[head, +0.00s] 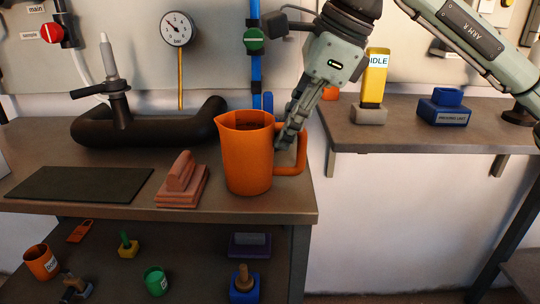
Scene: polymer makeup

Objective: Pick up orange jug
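The orange jug (246,158) stands upright near the right front corner of the left workbench. Its spout is at the left and its handle (303,150) at the right. My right gripper (287,138) comes down from above right, with its fingers at the upper part of the handle, beside the jug's body. The fingers overlap each other from this side, so I cannot tell whether they are open or closed around the handle. My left gripper is not in view.
Left of the jug are a reddish stacked block (181,182), a dark mat (80,184) and a thick black pipe (150,126). A yellow IDLE device (375,75) and a blue block (446,108) stand on the right bench (410,137). Small items fill the lower shelf.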

